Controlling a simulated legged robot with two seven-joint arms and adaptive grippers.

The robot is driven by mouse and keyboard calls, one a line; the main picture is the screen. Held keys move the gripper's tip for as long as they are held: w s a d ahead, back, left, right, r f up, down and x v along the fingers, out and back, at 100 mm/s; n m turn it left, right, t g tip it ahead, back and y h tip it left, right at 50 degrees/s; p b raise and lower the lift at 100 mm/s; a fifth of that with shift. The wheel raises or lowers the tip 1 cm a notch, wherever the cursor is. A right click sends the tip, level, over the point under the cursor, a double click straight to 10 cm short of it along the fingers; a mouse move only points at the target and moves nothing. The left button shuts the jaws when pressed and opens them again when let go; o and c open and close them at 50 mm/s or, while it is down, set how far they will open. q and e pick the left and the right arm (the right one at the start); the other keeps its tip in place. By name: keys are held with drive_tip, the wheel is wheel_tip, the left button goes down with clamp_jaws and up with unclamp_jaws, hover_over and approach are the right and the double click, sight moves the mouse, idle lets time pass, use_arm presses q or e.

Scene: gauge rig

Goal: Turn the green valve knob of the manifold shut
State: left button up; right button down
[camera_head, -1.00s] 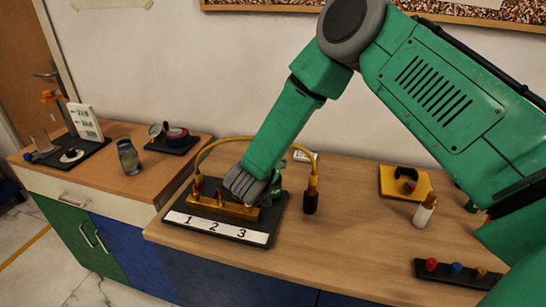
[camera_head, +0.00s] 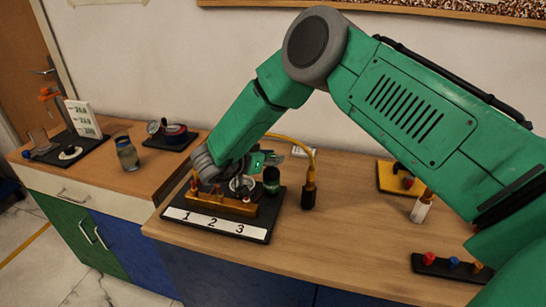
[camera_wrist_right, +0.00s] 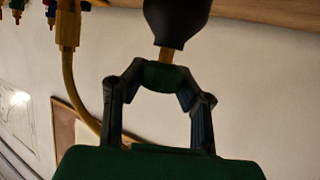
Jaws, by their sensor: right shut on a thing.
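The manifold (camera_head: 220,202) is a brass bar on a black base (camera_head: 262,222) with a white strip marked 1, 2, 3. My right gripper (camera_head: 275,160) reaches in from above and left of a dark upright cylinder at the bar's right end. In the right wrist view, the fingers (camera_wrist_right: 164,75) are shut on the green knob (camera_wrist_right: 163,77). A short brass stem and a black rounded body (camera_wrist_right: 178,22) show beyond it. In the head view my gripper and forearm hide part of the manifold, and the knob is hard to make out. My left gripper is out of view.
A yellow hose (camera_head: 292,141) arches to a brass fitting with a black end (camera_head: 309,197) just right of the manifold. A glass jar (camera_head: 127,155) stands on the left counter.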

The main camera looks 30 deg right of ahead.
drive_tip(key=shift+s+a+f, duration=0.15)
drive_tip(key=shift+a+f, duration=0.15)
drive_tip(key=shift+f, duration=0.1)
drive_tip(key=c, duration=1.3)
unclamp_jaws()
drive_tip(key=shift+o, duration=0.7)
drive_tip(key=shift+w+r, duration=0.15)
drive_tip(key=shift+w, duration=0.05)
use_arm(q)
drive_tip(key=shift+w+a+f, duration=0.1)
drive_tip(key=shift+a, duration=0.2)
use_arm(e)
drive_tip(key=shift+a, duration=0.1)
drive_tip(key=shift+r, duration=0.15)
drive_tip(key=shift+a+r, duration=0.15)
drive_tip(key=shift+a, duration=0.1)
drive_tip(key=v, duration=1.1)
drive_tip(key=shift+a, duration=0.35)
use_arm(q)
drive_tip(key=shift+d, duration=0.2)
use_arm(e)
drive_tip(key=shift+d, duration=0.2)
